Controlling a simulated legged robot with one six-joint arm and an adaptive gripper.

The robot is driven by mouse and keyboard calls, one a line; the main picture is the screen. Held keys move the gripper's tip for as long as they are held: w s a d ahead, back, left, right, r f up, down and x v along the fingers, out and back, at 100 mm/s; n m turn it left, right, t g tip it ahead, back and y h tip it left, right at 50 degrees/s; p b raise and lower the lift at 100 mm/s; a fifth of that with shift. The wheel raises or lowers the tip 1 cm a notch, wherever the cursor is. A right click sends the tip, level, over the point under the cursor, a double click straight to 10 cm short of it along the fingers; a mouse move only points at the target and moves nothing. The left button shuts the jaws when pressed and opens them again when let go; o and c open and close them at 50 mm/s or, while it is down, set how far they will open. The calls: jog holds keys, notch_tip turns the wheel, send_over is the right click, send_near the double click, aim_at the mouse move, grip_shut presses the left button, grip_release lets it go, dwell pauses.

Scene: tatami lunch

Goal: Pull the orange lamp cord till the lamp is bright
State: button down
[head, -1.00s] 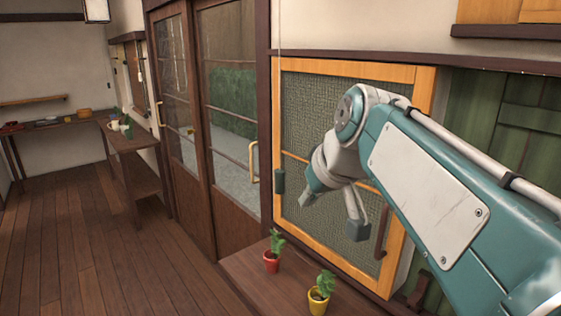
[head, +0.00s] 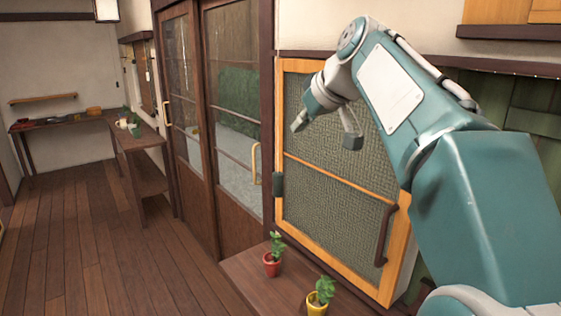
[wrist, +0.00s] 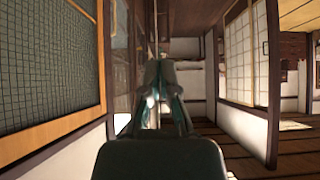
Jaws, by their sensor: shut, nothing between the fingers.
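My gripper (head: 299,122) is shut and empty. It is raised in front of the upper part of the orange-framed mesh panel. In the wrist view its fingers (wrist: 159,75) come together, with a thin pale line above them that may be a cord. A dark grey block (head: 277,184) hangs at the panel's left edge, below and left of my gripper, apart from it. I cannot make out a clearly orange cord. A pale lamp (head: 106,10) with a dark frame hangs at the top left, cut off by the picture edge.
The mesh panel (head: 330,200) stands close by my arm. A low wooden ledge (head: 245,277) holds a red pot (head: 271,265) and a yellow pot (head: 317,308) with plants. Glass sliding doors (head: 232,110) are left of it. The wooden floor (head: 80,240) at left is clear.

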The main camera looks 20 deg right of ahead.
send_over(282, 184)
notch_tip(282, 184, down, 7)
jog(key=shift+f, duration=0.1)
jog(key=f, duration=0.3)
jog(key=shift+a, duration=0.2)
jog(key=shift+d+f, duration=0.25)
jog(key=shift+f, duration=0.2)
jog(key=shift+a+f, duration=0.1)
jog(key=shift+f, duration=2.1)
jog(key=shift+s, duration=0.1)
